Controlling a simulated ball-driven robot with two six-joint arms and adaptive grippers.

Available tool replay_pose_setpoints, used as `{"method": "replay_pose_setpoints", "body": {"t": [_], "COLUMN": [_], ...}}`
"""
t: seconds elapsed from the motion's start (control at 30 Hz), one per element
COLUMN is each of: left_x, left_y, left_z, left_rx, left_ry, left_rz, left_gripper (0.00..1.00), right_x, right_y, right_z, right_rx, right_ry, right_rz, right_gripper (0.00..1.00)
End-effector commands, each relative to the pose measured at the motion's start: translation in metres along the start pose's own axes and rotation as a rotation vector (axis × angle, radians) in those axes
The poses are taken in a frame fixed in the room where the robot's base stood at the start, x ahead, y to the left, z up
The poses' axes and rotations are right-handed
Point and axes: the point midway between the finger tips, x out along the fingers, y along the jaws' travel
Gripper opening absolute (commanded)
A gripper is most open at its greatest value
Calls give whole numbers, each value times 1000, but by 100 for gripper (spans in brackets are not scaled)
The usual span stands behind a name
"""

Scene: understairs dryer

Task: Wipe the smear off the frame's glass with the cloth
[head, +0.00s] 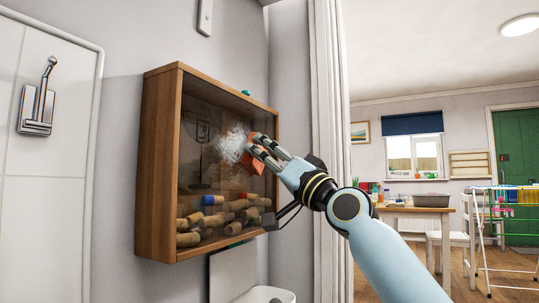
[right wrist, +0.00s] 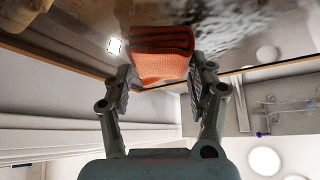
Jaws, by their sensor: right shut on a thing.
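The frame (head: 159,165) is a deep wooden box with a glass front, hung on the grey wall, with several corks inside at the bottom. A whitish smear (head: 231,144) shows on the glass, right of its middle; part of it may be hidden by my gripper. My right gripper (head: 257,153) is shut on the orange cloth (head: 255,168), at the right part of the glass beside the smear. In the right wrist view the folded cloth (right wrist: 161,55) sits between the two fingers, against or very near the glass. My left gripper is not in view.
A white curtain or trim (head: 328,120) stands right of the frame. A table, a chair and a drying rack (head: 505,205) are far off at right.

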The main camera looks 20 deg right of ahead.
Motion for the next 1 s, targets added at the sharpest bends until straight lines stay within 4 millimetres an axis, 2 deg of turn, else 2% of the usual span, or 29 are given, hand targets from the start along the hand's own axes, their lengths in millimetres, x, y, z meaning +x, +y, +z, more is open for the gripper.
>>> {"method": "replay_pose_setpoints", "body": {"t": [0.3,0.57,1.0], "left_x": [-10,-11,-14], "left_y": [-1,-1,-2], "left_z": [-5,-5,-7], "left_rx": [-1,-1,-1], "left_ry": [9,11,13], "left_rz": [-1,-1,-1], "left_gripper": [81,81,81], "right_x": [-6,-9,-19], "right_y": [-26,-34,-64], "right_z": [13,18,31], "right_rx": [3,1,2], "right_ry": [0,-1,-1], "right_rz": [-1,0,0], "right_gripper": [28,28,28]}}
